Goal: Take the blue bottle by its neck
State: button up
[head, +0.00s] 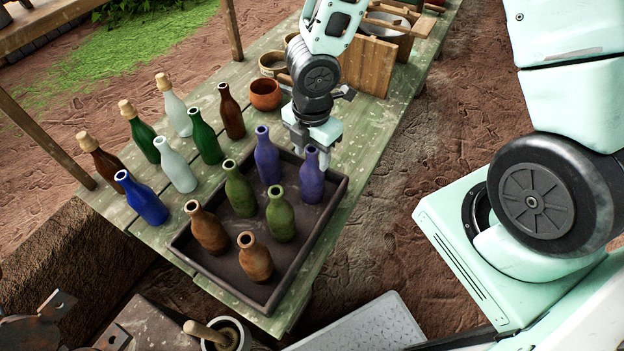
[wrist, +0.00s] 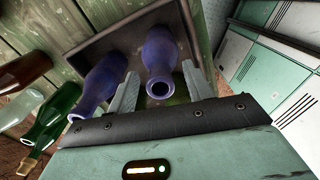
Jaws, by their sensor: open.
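The blue bottle (head: 142,200) stands upright on the wooden table at the left, outside the tray, its dark neck open. It is well away from my gripper (head: 311,149) and I cannot make it out in the wrist view. My gripper is open and sits at the top of the right-hand purple bottle (head: 311,184) in the tray. In the wrist view, a purple-blue bottle (wrist: 160,58) has its mouth between the two fingers of my gripper (wrist: 159,86), with nothing gripped. A second purple bottle (head: 267,160) stands to its left, and shows in the wrist view (wrist: 98,88).
A dark tray (head: 338,194) also holds two olive bottles (head: 240,192) and two brown ones (head: 207,230). Several corked or open bottles, such as a green one (head: 205,141), crowd around the blue bottle. An orange bowl (head: 265,95) stands behind the tray.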

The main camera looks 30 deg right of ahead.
grip_shut()
jog(key=shift+r, duration=0.1)
